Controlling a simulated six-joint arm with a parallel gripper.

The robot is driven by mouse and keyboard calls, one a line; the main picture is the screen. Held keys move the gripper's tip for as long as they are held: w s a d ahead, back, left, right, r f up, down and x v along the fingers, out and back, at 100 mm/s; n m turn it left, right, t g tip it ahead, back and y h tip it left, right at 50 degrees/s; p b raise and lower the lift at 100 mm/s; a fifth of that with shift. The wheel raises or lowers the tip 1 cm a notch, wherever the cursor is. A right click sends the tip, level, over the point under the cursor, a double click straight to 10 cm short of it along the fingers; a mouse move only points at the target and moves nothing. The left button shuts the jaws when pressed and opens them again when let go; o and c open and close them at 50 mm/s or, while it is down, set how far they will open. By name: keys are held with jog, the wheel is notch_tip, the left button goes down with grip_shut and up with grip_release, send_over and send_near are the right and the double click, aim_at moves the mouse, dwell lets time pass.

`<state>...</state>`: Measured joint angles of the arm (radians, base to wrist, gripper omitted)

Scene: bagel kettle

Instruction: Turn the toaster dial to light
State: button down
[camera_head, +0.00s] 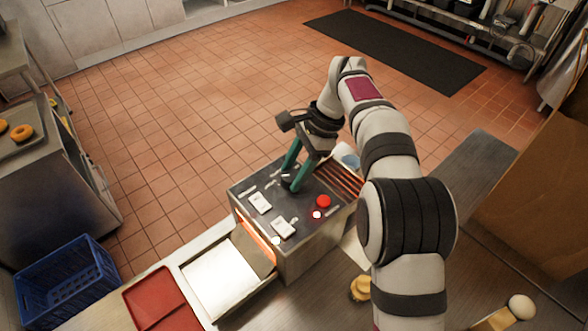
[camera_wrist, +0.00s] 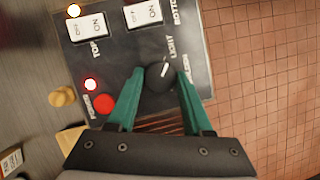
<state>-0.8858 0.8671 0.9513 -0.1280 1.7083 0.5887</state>
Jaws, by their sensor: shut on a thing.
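The toaster (camera_head: 300,235) is a metal box with a dark control panel, glowing inside, on the counter. Its black dial (camera_wrist: 158,80) sits on the panel in the wrist view, with a short white pointer line tilted slightly right of straight up, roughly toward the printed word LIGHT (camera_wrist: 173,47). In the head view the dial (camera_head: 288,184) is partly hidden by the fingers. My gripper (camera_wrist: 160,74) has its two teal fingers on either side of the dial and is shut on it. My gripper (camera_head: 291,179) comes down from above in the head view.
Two white ON/OFF switches (camera_wrist: 88,27) (camera_wrist: 143,13) and a red button (camera_wrist: 104,104) with a lit lamp share the panel. A bright tray (camera_head: 220,280) extends in front. A red tray (camera_head: 155,298) and blue crate (camera_head: 65,270) are at left.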

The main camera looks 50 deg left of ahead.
jog(key=shift+c, duration=1.6)
grip_release()
jog(key=shift+r, duration=0.1)
jog(key=v, duration=0.7)
jog(key=shift+r, duration=0.15)
jog(key=shift+w, duration=0.1)
